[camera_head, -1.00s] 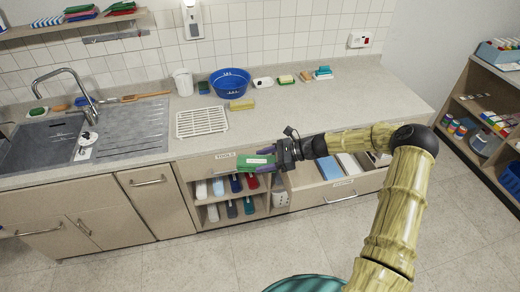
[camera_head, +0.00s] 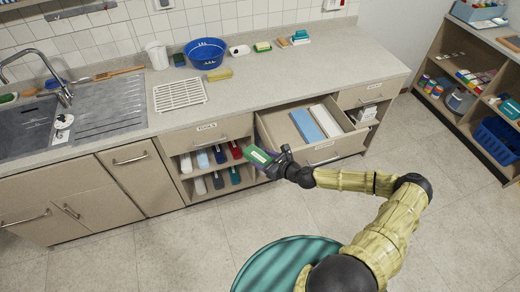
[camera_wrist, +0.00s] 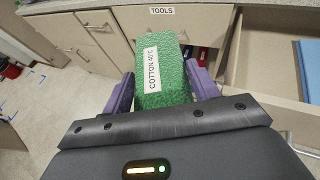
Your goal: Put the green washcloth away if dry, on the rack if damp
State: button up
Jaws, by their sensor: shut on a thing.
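The green washcloth (camera_wrist: 161,68) is folded into a block, with a white label reading "COTTON 40°C". My gripper (camera_head: 268,162) is shut on it, with a purple finger on each side in the wrist view (camera_wrist: 165,93). The washcloth also shows in the head view (camera_head: 257,157), held in front of the cubbies, left of the open drawer. The open drawer (camera_head: 345,133) holds a blue and a white folded cloth on its left and middle. A white slatted rack (camera_head: 180,95) lies on the counter beside the sink. Whether the washcloth is damp cannot be told.
Cubbies (camera_head: 185,178) below the TOOLS drawer (camera_head: 207,129) hold several coloured items. On the counter stand a blue basin (camera_head: 206,52), a white cup (camera_head: 157,56) and sponges. Shelves (camera_head: 470,85) stand at the right. The floor between is clear.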

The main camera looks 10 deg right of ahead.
aim_at(266, 154)
jog(key=m+t+h, duration=0.1)
jog(key=s+d+r+m+t+h, duration=0.1)
jog(key=m+h, duration=0.1)
jog(key=shift+r, duration=0.25)
jog(key=shift+s+d+r+m+t+h+b, duration=0.15)
jog(key=shift+s+d+m+h+b, duration=0.1)
jog(key=shift+m+h+b, duration=0.25)
jog(key=shift+s+d+r+m+t+h+b, duration=0.1)
jog(key=shift+s+d+m+t+h+b, duration=0.1)
jog(key=shift+m+h+b, duration=0.25)
notch_tip(266, 154, down, 16)
jog(key=s+d+m+h+b, duration=0.2)
jog(key=m+h+b, duration=0.1)
jog(key=b, duration=1.7)
jog(key=shift+s+d+h, duration=0.25)
jog(key=shift+d+h, duration=0.05)
jog(key=shift+h, duration=0.05)
jog(key=shift+a, duration=0.1)
